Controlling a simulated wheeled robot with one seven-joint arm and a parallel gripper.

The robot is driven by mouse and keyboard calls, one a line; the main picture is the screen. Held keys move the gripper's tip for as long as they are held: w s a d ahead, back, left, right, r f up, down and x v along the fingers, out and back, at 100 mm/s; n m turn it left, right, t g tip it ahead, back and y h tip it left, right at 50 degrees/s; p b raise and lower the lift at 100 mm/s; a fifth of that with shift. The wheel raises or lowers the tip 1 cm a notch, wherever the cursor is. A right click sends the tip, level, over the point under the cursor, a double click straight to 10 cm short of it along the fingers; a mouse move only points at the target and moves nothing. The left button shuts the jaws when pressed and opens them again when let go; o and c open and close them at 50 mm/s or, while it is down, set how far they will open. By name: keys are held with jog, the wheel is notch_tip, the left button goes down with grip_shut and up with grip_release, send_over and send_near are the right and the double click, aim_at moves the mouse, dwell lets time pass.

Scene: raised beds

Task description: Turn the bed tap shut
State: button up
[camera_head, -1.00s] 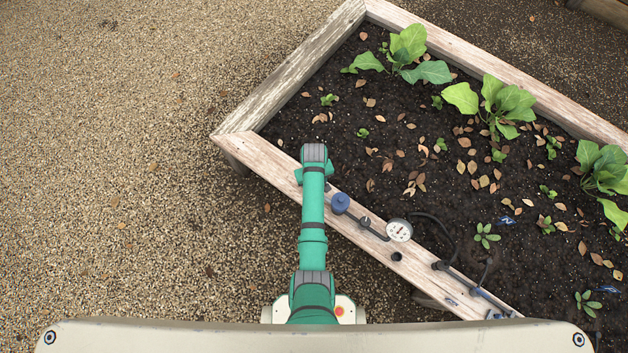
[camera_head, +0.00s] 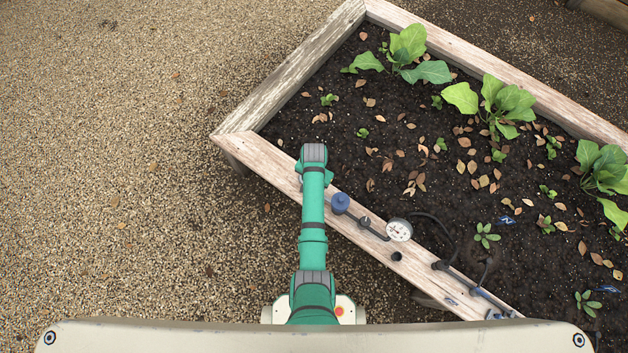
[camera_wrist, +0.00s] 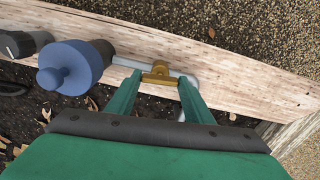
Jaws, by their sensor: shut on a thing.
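In the wrist view, the bed tap shows as a small brass-coloured fitting with a handle (camera_wrist: 160,66) on a pale grey pipe (camera_wrist: 126,62), over the bed's wooden rail. My gripper (camera_wrist: 160,79) has its two green fingers on either side of the brass handle and is shut on it. The exact contact at the fingertips is hard to make out. In the head view, my green arm reaches over the rail near the bed's left corner and hides the tap and the fingers.
A blue capped fitting (camera_head: 340,202) stands close beside the tap; it also shows in the wrist view (camera_wrist: 70,70). Farther along the rail (camera_head: 268,158) are a round white gauge (camera_head: 399,230) and black hoses. Leafy plants (camera_head: 498,104) grow in the bed. Open gravel (camera_head: 110,180) lies left.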

jog(key=shift+m, duration=0.5)
jog(key=o, duration=1)
jog(key=shift+o, duration=0.2)
jog(key=shift+r, duration=0.15)
notch_tip(320, 180, up, 11)
jog(key=shift+f, duration=0.2)
